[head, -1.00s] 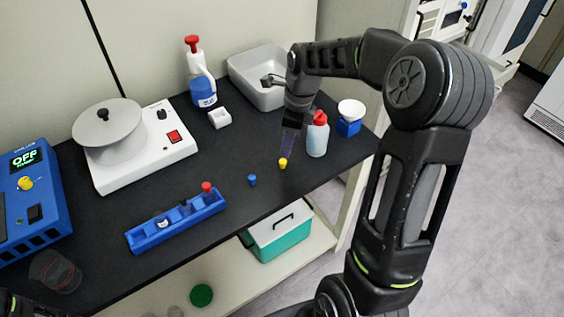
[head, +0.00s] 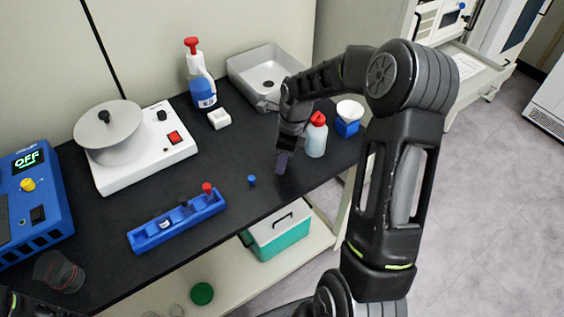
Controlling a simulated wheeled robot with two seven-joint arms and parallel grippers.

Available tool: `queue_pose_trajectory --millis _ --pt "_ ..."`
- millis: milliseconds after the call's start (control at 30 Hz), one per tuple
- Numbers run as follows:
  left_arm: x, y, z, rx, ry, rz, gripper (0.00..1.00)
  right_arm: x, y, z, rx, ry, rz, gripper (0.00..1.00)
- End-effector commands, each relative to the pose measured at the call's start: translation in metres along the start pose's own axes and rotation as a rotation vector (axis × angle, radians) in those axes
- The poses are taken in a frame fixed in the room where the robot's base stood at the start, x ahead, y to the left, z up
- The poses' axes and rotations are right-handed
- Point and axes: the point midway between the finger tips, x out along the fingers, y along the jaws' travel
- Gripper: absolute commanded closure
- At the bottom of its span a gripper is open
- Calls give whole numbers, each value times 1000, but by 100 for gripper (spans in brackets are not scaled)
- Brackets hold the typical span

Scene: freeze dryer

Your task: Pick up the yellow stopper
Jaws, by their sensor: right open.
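My right gripper (head: 282,163) points down over the black bench top, left of the white bottle with a red cap. Its jaws are open. The yellow stopper is hidden behind the fingers; it stood at this spot in the earlier view. I cannot tell whether the fingers touch it or are around it. A small blue stopper (head: 252,181) stands on the bench to the left of the fingers. My left gripper cannot be made out.
The red-capped bottle (head: 316,137) stands close to the right gripper. A blue rack (head: 178,225) holding a red stopper (head: 207,188) lies to the left. A grey sink (head: 262,72) is behind. The bench's front edge (head: 262,218) is near; bare bench lies around the blue stopper.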

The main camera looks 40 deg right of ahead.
Motion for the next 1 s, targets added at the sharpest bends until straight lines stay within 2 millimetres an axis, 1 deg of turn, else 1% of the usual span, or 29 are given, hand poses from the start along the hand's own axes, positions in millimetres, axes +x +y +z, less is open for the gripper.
queue_pose_trajectory --millis 567,1000 --pt "0 0 0 0 0 0 54 0 0 0 0 0 -1 56" --pt "0 0 0 0 0 0 54 0 0 0 0 0 -1 92"
